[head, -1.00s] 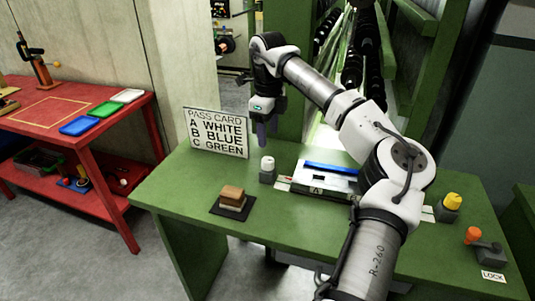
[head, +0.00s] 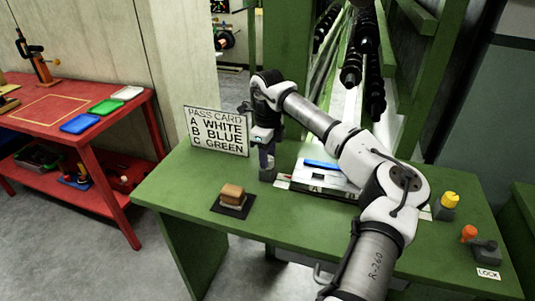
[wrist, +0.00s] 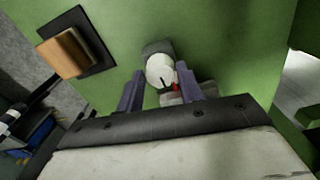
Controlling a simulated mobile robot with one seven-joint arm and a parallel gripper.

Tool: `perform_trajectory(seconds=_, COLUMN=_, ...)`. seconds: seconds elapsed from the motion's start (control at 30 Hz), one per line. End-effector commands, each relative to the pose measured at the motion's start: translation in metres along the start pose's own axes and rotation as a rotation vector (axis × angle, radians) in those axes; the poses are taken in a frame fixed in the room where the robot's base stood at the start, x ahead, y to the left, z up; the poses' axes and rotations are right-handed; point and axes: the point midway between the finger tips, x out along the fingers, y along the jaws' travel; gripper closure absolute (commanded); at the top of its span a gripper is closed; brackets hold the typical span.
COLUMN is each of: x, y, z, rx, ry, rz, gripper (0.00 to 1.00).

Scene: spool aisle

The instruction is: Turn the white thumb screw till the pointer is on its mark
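The white thumb screw (wrist: 160,70) sits on a small grey block (head: 267,174) on the green bench. The pointer's mark cannot be made out. My gripper (wrist: 160,90) is open, with its two purple-grey fingers apart and the screw showing between and just beyond their tips. In the head view my gripper (head: 266,156) is low over the block and hides the screw. I cannot tell whether a finger touches it.
A brown block on a dark pad (head: 233,200) lies left of the screw. A white tray unit with a blue bar (head: 321,164) stands to the right, partly behind my arm. A pass card (head: 218,131) stands behind. A yellow knob (head: 450,199) and orange knob (head: 469,233) are far right.

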Motion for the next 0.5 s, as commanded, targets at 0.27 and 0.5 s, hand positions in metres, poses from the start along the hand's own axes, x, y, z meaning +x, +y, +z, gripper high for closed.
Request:
perform_trajectory(seconds=0.27, x=-0.0002, y=0.0002, z=0.0001, rx=0.001, ry=0.0, rz=0.0, gripper=0.89)
perform_trajectory(seconds=0.5, x=0.0002, y=0.0001, z=0.0002, rx=0.046, ry=0.0, rz=0.001, gripper=0.89)
